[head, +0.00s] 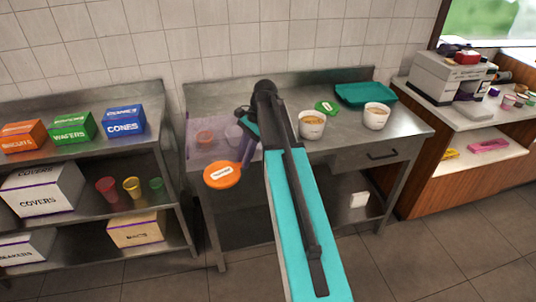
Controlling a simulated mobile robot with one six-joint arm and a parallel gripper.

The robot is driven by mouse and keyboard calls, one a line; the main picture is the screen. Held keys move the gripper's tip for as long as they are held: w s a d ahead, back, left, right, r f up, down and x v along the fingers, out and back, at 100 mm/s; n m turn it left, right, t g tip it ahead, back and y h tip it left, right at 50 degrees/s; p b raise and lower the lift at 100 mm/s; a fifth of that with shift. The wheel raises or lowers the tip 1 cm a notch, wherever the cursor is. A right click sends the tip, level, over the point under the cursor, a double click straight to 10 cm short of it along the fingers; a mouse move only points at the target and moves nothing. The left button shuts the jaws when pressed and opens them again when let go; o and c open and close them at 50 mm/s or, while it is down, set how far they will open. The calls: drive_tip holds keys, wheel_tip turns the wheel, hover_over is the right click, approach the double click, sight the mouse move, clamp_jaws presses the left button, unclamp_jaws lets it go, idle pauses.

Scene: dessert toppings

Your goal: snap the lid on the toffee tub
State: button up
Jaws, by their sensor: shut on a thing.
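My gripper (242,165) is at the left part of the steel table and is shut on the right edge of an orange lid (214,182). The lid is round with a white label whose word is too small to read for certain. It is held near the table's front edge. Two white tubs with tan contents stand on the table: one in the middle (312,131) and one at the right (376,122). I cannot tell from their labels which is the toffee tub.
A green lid (326,107) lies between the white tubs. A teal tray (364,93) is at the back right. My arm hides part of the table. Shelves with boxes stand left, a counter right.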

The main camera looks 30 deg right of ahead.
drive_tip(key=w+a+n+g+h, duration=0.1)
drive_tip(key=a+n, duration=0.6)
drive_tip(key=a, duration=1.1)
drive_tip(key=shift+r+g+b, duration=0.3)
drive_tip(key=shift+r+g, duration=0.05)
drive_tip(key=shift+g, duration=0.45)
drive_tip(key=shift+a, duration=0.1)
